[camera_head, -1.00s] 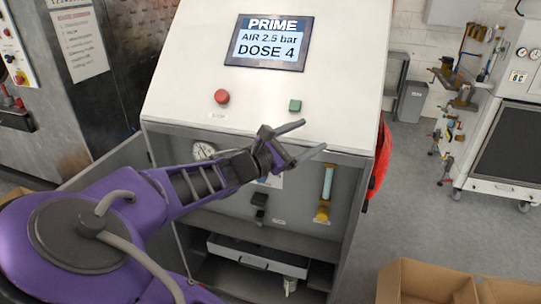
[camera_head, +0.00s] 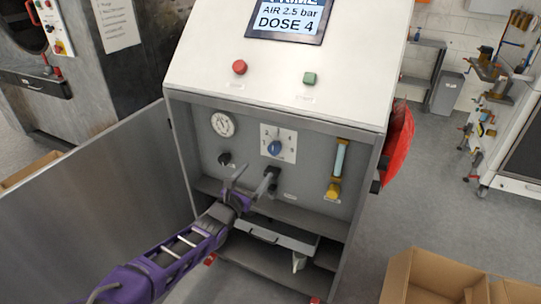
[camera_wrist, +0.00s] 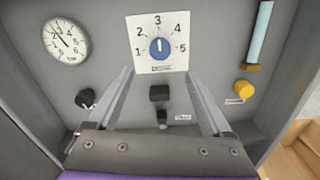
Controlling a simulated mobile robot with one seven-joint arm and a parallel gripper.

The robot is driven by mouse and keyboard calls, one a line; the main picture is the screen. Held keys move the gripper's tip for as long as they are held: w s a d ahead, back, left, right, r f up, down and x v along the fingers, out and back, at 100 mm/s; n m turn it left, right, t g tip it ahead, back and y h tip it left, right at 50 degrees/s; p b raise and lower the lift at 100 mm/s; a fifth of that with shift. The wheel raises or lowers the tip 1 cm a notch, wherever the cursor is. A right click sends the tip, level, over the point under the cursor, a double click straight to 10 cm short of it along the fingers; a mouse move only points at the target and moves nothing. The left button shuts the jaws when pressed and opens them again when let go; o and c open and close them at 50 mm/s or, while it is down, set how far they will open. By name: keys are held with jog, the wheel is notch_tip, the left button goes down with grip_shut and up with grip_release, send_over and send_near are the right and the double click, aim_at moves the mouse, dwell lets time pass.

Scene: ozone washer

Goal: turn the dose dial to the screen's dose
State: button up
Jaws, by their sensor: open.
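The dose dial is a blue knob (camera_head: 274,147) on a white plate marked 1 to 5, inside the open cabinet. In the wrist view the knob (camera_wrist: 160,48) has a pale pointer mark that stands about upright, toward the 3. The screen (camera_head: 287,18) reads AIR 2.5 bar and DOSE 4; its top line is cut off. My gripper (camera_head: 256,172) is open and empty, below the dial in the head view. In the wrist view its fingers (camera_wrist: 158,75) point up toward the dial plate, one on each side below it, apart from the knob.
A black lever valve (camera_wrist: 160,94) sits below the dial. A pressure gauge (camera_head: 223,124) and black knob (camera_head: 225,158) are left of it, a yellow-based flow tube (camera_head: 337,170) right. The open door (camera_head: 95,190) stands at left. Red and green buttons are above.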

aim_at(272, 151)
jog(key=b+x, duration=0.1)
jog(key=x, duration=1)
jog(key=shift+w, duration=0.1)
grip_shut()
jog(key=m+p, duration=0.3)
jog(key=p, duration=0.1)
jog(key=shift+r+m, duration=0.2)
jog(key=shift+m, duration=0.2)
jog(key=m+p, duration=0.2)
jog(key=shift+m, duration=0.3)
jog(key=shift+f+m+p, duration=0.15)
jog(key=shift+m+p, duration=1.3)
jog(key=shift+m, duration=0.15)
